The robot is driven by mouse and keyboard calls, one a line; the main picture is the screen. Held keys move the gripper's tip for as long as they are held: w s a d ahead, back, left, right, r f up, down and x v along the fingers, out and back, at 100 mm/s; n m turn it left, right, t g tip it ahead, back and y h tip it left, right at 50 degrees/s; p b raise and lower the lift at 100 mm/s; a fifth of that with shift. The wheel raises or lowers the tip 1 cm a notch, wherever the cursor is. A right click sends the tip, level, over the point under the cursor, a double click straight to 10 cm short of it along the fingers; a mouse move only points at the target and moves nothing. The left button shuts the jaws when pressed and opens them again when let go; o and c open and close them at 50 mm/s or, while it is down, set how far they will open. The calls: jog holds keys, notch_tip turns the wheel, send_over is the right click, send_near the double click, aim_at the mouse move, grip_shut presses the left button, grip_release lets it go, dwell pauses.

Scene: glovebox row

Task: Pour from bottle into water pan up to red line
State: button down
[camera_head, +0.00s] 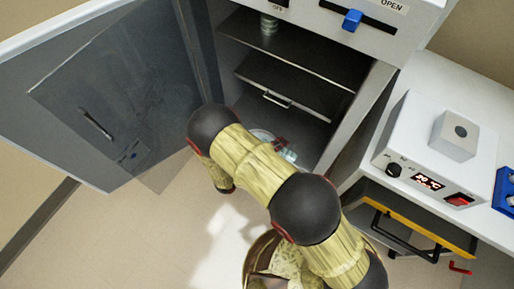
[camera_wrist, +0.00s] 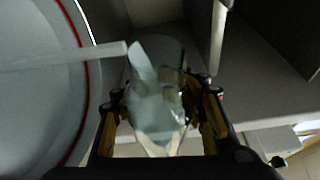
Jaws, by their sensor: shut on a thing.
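My gripper (camera_wrist: 160,100) is shut on a translucent pale bottle (camera_wrist: 155,112), with one finger on each side of it. In the head view, the bottle (camera_head: 289,155) and my gripper (camera_head: 279,146) are small and partly hidden by my arm, low inside the open cabinet. The round pale water pan (camera_wrist: 35,120) fills the left of the wrist view, with a red line around its wall. A pale straight band (camera_wrist: 65,60) runs from the bottle's upper end across the pan; I cannot tell if it is water. The pan's edge (camera_head: 262,134) shows behind my arm in the head view. The water level is unclear.
The cabinet door (camera_head: 110,95) stands open at the left. Dark shelves (camera_head: 295,85) are above the pan, with a small container (camera_head: 269,24) on the upper one. A white bench (camera_head: 450,90) with a heater-like device (camera_head: 440,150) stands at the right. Floor is clear at lower left.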

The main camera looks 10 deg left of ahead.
jog(key=shift+f+n, duration=0.1)
jog(key=shift+n, duration=0.7)
dwell(2.1)
jog(key=r+m+y+p, duration=0.1)
jog(key=m+y, duration=0.1)
jog(key=m, duration=0.2)
jog(key=d+r+m+y+p, duration=0.1)
jog(key=m+y, duration=0.1)
jog(key=m, duration=0.3)
jog(key=d+r+m+y+p, duration=0.1)
jog(key=m+y, duration=0.2)
jog(key=m, duration=0.1)
jog(key=shift+s+d+r, duration=0.15)
jog(key=shift+s, duration=0.25)
dwell(0.6)
